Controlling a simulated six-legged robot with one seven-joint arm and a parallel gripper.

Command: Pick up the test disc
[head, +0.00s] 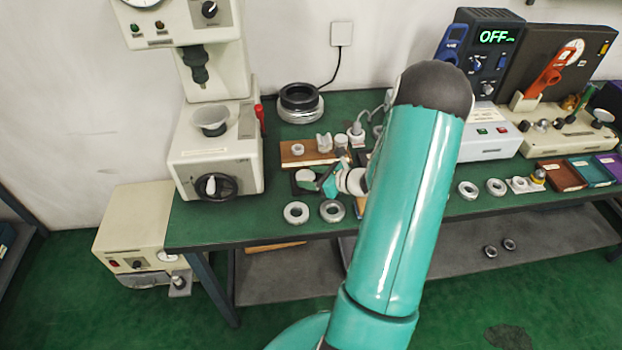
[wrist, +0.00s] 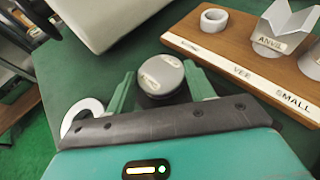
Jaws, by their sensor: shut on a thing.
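The test disc, a short round grey piece with a pale labelled top (wrist: 162,72), sits between the two green fingers of my gripper (wrist: 162,88) in the wrist view. The fingers are shut on its sides. Its lower part is dark, and its underside is hidden. In the head view the disc (head: 305,175) shows as a pale round top over a dark patch on the green bench, with my gripper (head: 316,182) at it. My arm hides part of the bench there. I cannot tell whether the disc is clear of the surface.
A wooden board (wrist: 190,35) with a ring, a vee block and an anvil label lies behind the disc. A metal ring (wrist: 86,112) lies left of my gripper. A cream press machine (head: 215,150) stands left. More rings (head: 468,190) and small trays (head: 561,176) lie right.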

